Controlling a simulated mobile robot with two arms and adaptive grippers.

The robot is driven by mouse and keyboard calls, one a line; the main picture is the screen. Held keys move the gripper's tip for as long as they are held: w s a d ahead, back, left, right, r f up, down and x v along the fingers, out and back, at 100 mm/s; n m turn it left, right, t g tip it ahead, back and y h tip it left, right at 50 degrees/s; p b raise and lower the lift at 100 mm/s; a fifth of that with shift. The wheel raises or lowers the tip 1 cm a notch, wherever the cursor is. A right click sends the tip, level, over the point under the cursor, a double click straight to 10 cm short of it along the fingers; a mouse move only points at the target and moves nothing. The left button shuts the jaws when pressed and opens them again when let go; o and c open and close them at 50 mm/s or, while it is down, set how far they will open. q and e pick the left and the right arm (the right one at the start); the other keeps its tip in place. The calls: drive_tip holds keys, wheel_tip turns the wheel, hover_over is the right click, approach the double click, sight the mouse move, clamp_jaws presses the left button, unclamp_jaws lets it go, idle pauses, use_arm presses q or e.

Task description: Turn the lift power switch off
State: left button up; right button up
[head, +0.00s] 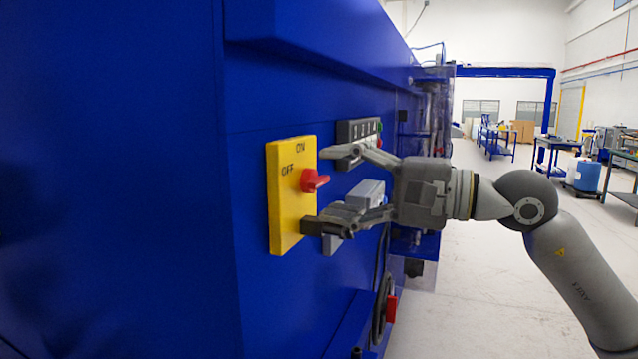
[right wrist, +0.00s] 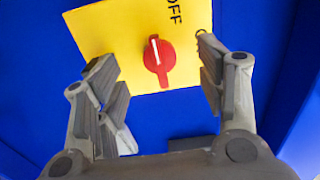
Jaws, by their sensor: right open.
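The lift power switch is a red rotary knob (head: 314,181) on a yellow plate (head: 285,215) fixed to the blue machine. The plate is marked ON at the top and OFF to the left. In the right wrist view the red knob (right wrist: 159,62) has a white pointer line, and OFF shows on the yellow plate (right wrist: 110,35). My right gripper (head: 312,188) is open in front of the plate, with one finger above the knob and one below. In the right wrist view the fingers (right wrist: 165,85) stand either side of the knob, apart from it. My left gripper is not in view.
The blue machine wall (head: 170,180) fills the left side. A dark button panel (head: 358,129) and a grey box (head: 366,190) sit just beyond the yellow plate, close behind my right gripper. The floor (head: 470,290) to the right is open, with benches and a blue drum (head: 587,175) far back.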

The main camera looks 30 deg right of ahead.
drive_tip(key=b+v, duration=0.5)
drive_tip(key=v, duration=0.1)
drive_tip(key=shift+s+d+b, duration=0.2)
drive_tip(key=shift+s+b, duration=0.05)
drive_tip(key=shift+b, duration=0.15)
idle(0.5)
